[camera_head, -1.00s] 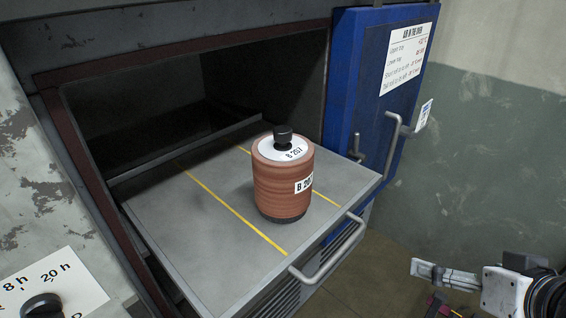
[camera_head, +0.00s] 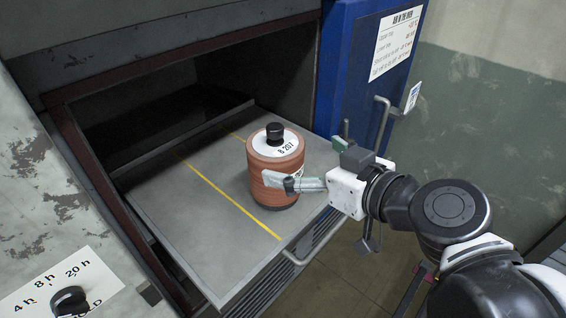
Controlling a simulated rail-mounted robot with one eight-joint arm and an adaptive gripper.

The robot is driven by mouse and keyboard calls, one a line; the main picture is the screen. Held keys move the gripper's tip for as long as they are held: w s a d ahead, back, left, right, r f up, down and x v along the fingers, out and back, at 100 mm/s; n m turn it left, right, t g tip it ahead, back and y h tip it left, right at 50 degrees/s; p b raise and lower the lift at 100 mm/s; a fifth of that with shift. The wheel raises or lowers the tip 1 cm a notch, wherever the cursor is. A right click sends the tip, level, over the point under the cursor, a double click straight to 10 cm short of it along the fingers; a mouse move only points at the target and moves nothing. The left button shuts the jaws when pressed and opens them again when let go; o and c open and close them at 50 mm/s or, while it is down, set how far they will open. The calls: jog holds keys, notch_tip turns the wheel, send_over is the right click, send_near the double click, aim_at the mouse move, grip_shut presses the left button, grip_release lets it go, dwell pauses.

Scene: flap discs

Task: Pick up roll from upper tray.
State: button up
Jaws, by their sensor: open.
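The roll (camera_head: 268,200) is an orange-brown cylinder with a white top label reading B 207, a black knob on top and a dark base. It stands upright on the pulled-out upper tray (camera_head: 190,220), a grey plate with yellow lines. One finger overlaps the roll's right front in the picture. I cannot tell whether it touches. The gripper hides part of the roll's right side and its side label.
The dark oven opening (camera_head: 150,125) lies behind the tray, and a blue door (camera_head: 345,60) stands open at the right. A tray handle (camera_head: 310,245) juts out at the front, below my gripper. A dial (camera_head: 70,300) sits at the lower left.

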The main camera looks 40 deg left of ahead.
aim_at(282, 147)
jog(key=shift+p+x, duration=0.35)
jog(key=shift+x, duration=4.7)
jog(key=shift+w+d+f, duration=0.15)
jog(key=shift+f, duration=0.05)
jog(key=c, duration=1.4)
jog(key=shift+c, duration=1.1)
jog(key=shift+r, duration=0.2)
